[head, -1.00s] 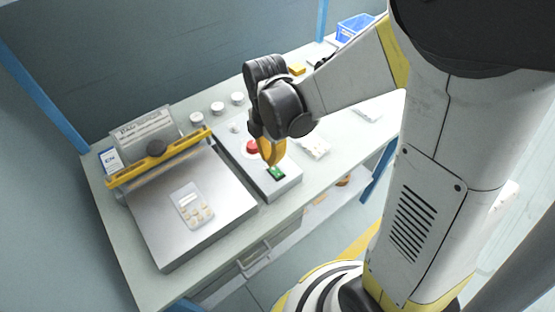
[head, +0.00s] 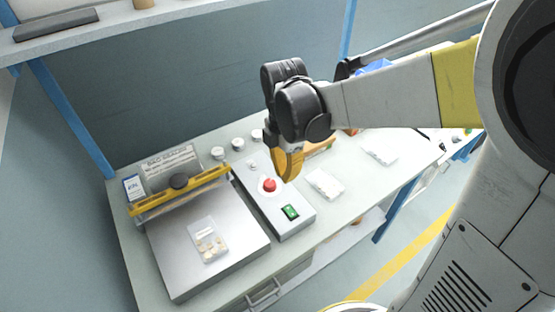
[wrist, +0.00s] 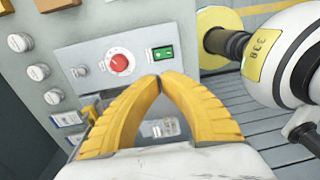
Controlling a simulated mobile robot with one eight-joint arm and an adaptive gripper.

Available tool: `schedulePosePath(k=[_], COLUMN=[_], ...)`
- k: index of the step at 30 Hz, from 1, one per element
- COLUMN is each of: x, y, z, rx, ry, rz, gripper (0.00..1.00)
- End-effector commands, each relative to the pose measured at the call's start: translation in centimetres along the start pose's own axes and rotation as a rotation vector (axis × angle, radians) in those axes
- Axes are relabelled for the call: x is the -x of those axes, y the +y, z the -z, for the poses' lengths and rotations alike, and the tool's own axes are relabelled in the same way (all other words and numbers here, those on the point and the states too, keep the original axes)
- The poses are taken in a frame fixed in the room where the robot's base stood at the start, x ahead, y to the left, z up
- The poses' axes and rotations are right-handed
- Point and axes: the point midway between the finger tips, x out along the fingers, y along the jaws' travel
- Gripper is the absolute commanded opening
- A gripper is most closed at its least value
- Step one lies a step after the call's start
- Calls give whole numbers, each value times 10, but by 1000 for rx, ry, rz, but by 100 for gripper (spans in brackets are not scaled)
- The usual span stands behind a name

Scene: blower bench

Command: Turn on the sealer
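The bag sealer (head: 172,162) stands at the left of the bench, with a yellow sealing bar (head: 180,190) and a steel plate (head: 165,250). Beside it is a grey control box with a red knob (head: 269,185) and a green rocker switch (head: 290,212). In the wrist view the red knob (wrist: 121,63) sits on a white dial and the green switch (wrist: 162,54) is to its right. My gripper (head: 291,179) is above the box by the knob, apart from the switch. In the wrist view its yellow fingertips (wrist: 160,80) come together with nothing visible between them.
A clear bag with small items (head: 207,240) lies on the steel plate. Several white-capped jars (head: 238,144) stand behind the box. Another clear bag (head: 325,184) lies right of the box. A shelf (head: 130,22) hangs at the upper left.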

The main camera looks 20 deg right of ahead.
Motion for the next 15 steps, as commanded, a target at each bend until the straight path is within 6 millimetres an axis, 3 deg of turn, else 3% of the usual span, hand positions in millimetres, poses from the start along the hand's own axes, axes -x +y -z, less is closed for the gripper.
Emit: schedulePosePath(k=[10, 15], x=[3, -9], y=[-9, -9], z=[-1, -1], rx=[0, 0], ry=[-1, -1], rz=[64, 64], gripper=[0, 0])
